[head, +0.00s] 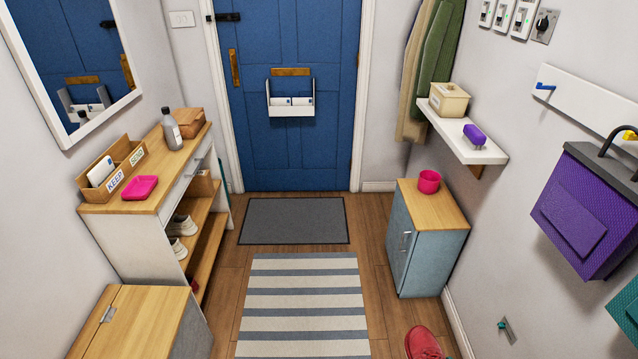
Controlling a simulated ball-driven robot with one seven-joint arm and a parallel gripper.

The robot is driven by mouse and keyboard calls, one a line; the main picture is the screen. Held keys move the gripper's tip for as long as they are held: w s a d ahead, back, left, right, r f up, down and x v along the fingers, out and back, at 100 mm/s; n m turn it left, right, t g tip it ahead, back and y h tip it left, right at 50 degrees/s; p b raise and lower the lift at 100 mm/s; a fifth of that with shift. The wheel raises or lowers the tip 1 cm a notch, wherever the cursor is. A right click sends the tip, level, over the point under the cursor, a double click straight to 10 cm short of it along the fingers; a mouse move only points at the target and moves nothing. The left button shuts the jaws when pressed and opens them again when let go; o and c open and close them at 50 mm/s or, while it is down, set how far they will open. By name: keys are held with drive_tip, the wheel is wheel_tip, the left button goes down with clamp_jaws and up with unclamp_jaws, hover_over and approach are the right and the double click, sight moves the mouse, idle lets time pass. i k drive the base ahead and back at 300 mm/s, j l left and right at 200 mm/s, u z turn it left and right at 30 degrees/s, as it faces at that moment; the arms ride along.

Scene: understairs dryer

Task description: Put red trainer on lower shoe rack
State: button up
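A red trainer (424,343) is on the wooden floor at the bottom right, to the right of the striped rug. Its lower part is cut off by the picture's edge. The shoe rack is the open shelving in the wooden-topped console at the left. Its upper shelf (199,212) holds pale shoes (181,226). Its lower shelf (209,254) is partly hidden by the console side and the cabinet in front. A small red patch shows at the near end of the lower shelf, too hidden to identify. My gripper is not in view.
The striped rug (303,308) and grey doormat (294,221) lie clear in the middle. A wooden-topped cabinet (137,318) stands at the near left. A blue-grey cabinet (428,248) with a pink cup (429,182) stands at the right. A purple bag (588,215) hangs on the right wall.

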sight(193, 261)
drive_tip(key=i, duration=1.6)
drive_tip(key=i+u, duration=0.2)
drive_tip(key=i, duration=0.35)
drive_tip(key=i+l+u, duration=0.2)
drive_tip(key=i, duration=0.3)
drive_tip(key=i+l+u, duration=0.25)
drive_tip(key=i, duration=0.25)
drive_tip(key=i+l+u, duration=0.25)
drive_tip(key=i+u, duration=0.15)
drive_tip(key=i+l+u, duration=0.6)
drive_tip(key=l+u, duration=0.15)
drive_tip(key=l, duration=0.1)
